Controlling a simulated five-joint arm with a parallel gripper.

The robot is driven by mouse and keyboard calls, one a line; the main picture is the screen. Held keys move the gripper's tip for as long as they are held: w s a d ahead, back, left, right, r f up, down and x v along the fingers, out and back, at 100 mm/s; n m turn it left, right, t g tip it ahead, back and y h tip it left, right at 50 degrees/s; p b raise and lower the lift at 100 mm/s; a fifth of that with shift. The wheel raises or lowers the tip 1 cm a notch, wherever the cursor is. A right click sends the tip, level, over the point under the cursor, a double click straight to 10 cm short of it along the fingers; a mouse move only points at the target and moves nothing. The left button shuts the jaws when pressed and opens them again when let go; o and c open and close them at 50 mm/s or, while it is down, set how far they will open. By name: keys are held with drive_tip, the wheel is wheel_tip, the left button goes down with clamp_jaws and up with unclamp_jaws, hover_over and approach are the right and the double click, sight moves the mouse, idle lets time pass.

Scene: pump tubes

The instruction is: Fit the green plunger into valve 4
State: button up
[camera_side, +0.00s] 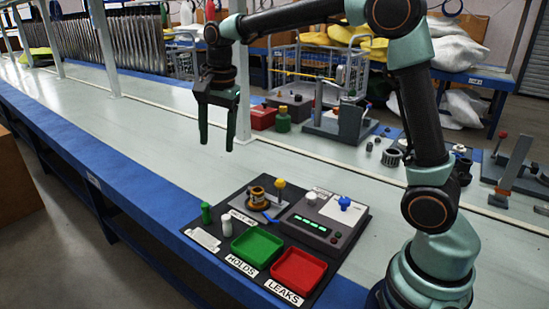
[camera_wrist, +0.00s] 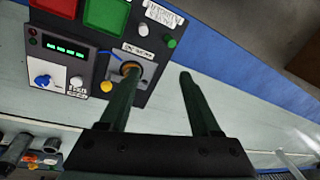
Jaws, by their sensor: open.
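The green plunger (camera_side: 206,212) stands upright at the left corner of a dark board, beside a white plunger-like piece (camera_side: 227,228). In the wrist view the green plunger (camera_wrist: 170,43) is a small round top above the fingers. A brass-coloured round fitting (camera_side: 258,197) sits on a grey plate behind them. It also shows in the wrist view (camera_wrist: 135,66), partly hidden by one finger. I cannot read a valve number on it. My gripper (camera_side: 217,143) is open and empty, pointing down, high above the table beyond the board. Its two fingers (camera_wrist: 157,80) are well apart.
A green tray (camera_side: 257,262) labelled HOLDS and a red tray (camera_side: 299,288) labelled LEAKS lie at the board's front. A grey test box (camera_side: 312,224) with a blue knob and a yellow-topped lever (camera_side: 279,185) stand close by. The table left of the board is clear.

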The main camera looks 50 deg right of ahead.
drive_tip(key=w+a+f+m+g, duration=0.1)
drive_tip(key=w+f+m+g, duration=0.1)
drive_tip(key=w+f+m, duration=0.55)
hover_over(205, 204)
drive_tip(key=shift+n, duration=0.25)
wheel_tip(205, 204, down, 8)
drive_tip(key=shift+w+a+r, duration=0.1)
drive_tip(key=shift+w, duration=0.05)
drive_tip(key=shift+f, duration=2.7)
clamp_jaws()
